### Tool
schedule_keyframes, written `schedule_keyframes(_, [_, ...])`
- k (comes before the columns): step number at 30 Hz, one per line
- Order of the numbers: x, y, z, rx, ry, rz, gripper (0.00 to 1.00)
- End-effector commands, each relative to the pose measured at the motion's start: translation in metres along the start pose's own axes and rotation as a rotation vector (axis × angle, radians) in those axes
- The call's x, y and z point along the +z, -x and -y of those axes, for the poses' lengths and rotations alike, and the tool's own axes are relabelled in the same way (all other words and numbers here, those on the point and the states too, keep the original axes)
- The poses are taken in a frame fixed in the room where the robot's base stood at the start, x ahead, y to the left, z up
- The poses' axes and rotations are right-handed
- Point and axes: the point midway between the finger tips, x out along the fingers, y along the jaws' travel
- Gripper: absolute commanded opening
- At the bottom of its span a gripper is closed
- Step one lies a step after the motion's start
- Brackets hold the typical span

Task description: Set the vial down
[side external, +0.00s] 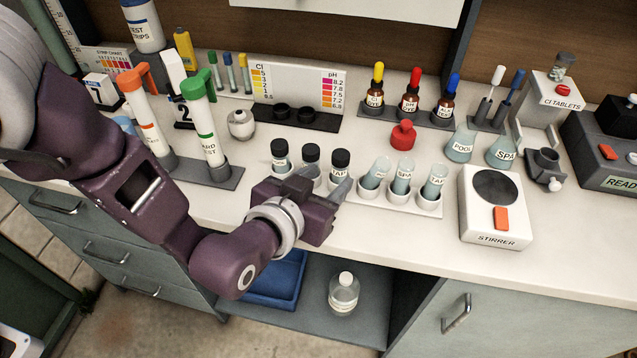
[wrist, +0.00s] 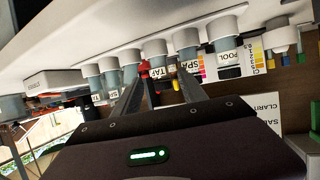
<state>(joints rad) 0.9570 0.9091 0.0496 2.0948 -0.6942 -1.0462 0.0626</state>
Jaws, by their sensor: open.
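Three black-capped vials stand upright in a row: a left one (side external: 280,155), a middle one (side external: 311,157) and a right one (side external: 340,160). In the wrist view, which is upside down, their labels read POOL (wrist: 228,57), SPA (wrist: 188,55) and TAP (wrist: 158,62). My gripper (side external: 322,186) is open at the front of the right, TAP vial. In the wrist view the TAP vial shows between the two spread fingers (wrist: 160,82). Its base sits in a white holder cup. My gripper hides its lower part in the side view. I cannot tell whether a finger touches it.
A rack of three uncapped labelled tubes (side external: 403,180) stands close to the right of my gripper. A white stirrer (side external: 494,226) is farther right. Tall orange-topped (side external: 146,112) and green-topped (side external: 207,127) tubes stand left. The counter's front edge lies below my gripper.

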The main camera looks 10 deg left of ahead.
Motion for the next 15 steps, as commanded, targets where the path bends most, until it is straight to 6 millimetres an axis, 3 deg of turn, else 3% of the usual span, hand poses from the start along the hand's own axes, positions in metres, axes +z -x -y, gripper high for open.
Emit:
schedule_keyframes(6, [0.000,0.023,0.000,0.000,0.001,0.000,0.49])
schedule_keyframes(15, [-0.001,0.025,0.001,-0.001,0.003,0.002,0.49])
